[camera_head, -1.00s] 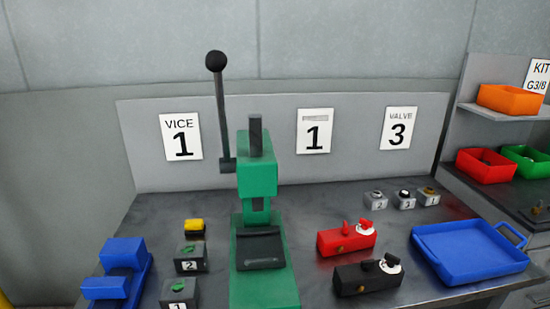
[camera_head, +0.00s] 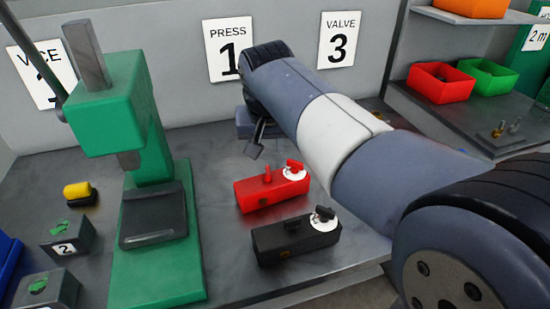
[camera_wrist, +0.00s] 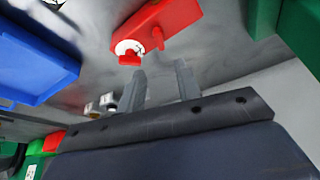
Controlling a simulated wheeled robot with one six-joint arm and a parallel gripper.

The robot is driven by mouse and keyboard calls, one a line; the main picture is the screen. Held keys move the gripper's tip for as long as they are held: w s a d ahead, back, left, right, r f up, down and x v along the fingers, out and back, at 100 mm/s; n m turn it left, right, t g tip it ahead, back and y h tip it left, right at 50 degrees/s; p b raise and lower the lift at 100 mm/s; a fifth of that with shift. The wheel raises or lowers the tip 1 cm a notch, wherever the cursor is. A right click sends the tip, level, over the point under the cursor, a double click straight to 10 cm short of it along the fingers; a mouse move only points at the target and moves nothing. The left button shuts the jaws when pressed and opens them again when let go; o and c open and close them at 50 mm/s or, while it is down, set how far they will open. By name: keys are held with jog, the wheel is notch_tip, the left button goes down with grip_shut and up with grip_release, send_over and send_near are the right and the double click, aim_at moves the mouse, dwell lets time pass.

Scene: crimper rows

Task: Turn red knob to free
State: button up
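The red valve block (camera_head: 272,190) lies on the bench with a short red peg on top. At its right end is a white dial (camera_head: 294,174) with the red knob (camera_head: 295,165) on it. In the wrist view the red block (camera_wrist: 172,17), dial (camera_wrist: 124,46) and red knob (camera_wrist: 130,59) show just beyond my fingers. My gripper (camera_head: 258,143) hangs above and behind the block, apart from it. In the wrist view my gripper (camera_wrist: 160,70) is open, with an empty gap between its fingers. The dial's markings are too small to read.
A black valve block (camera_head: 296,241) with a black knob sits in front of the red one. A green press (camera_head: 150,240) stands to the left. A blue tray (camera_wrist: 35,60) shows in the wrist view. In the head view my arm covers the bench's right side.

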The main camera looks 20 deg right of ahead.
aim_at(268, 169)
jog(key=x, duration=1)
jog(key=shift+w+f, duration=0.1)
jog(key=shift+f, duration=0.15)
jog(key=shift+c, duration=0.4)
grip_shut()
